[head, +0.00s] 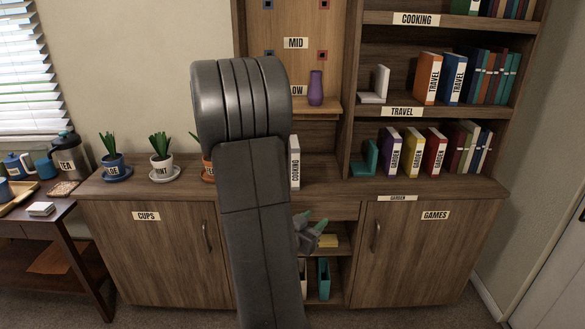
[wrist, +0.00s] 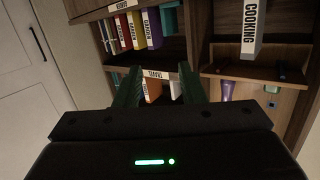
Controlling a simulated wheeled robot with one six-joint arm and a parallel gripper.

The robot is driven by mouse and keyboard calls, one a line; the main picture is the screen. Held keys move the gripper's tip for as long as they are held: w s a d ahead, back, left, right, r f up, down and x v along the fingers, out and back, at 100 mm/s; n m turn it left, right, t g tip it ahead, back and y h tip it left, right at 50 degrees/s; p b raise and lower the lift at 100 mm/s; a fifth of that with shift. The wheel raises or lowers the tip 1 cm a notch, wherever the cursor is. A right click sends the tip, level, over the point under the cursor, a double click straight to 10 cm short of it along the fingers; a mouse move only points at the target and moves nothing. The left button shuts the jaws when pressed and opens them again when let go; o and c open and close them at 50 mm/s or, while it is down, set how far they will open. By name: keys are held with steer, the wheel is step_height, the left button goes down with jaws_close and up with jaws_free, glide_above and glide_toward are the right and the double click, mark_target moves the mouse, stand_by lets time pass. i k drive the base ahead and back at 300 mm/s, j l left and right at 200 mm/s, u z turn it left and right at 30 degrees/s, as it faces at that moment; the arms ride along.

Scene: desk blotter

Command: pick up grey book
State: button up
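The grey book, with a white spine label reading COOKING (head: 294,170), stands upright on the cabinet top just right of my arm, which hides part of its surroundings. It also shows at the upper right of the wrist view (wrist: 249,49), where the picture appears upside down. My gripper (head: 311,222) is in front of the cabinet, lower than the book and slightly right of it. In the wrist view its two green fingers (wrist: 158,88) stand apart with nothing held between them. The book lies to the right of the fingers there, not between them.
Bookshelves at the right hold GARDEN books (head: 412,153) and TRAVEL books (head: 441,79). A purple vase (head: 316,87) stands on the LOW ledge. Potted plants (head: 161,158) line the cabinet's left. An open cubby below holds teal items (head: 323,279). The cabinet top right of the book looks clear.

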mark_target(294, 145)
steer(key=i+l+u, duration=0.1)
steer(key=u, duration=0.3)
steer(key=l+u, duration=0.2)
steer(key=u, duration=0.2)
steer(key=i+l+u, duration=0.1)
steer(key=u, duration=0.3)
steer(key=l+u, duration=0.25)
steer(key=l, duration=0.8)
steer(key=k+l+u, duration=0.1)
steer(key=l+u, duration=0.15)
steer(key=l, duration=0.75)
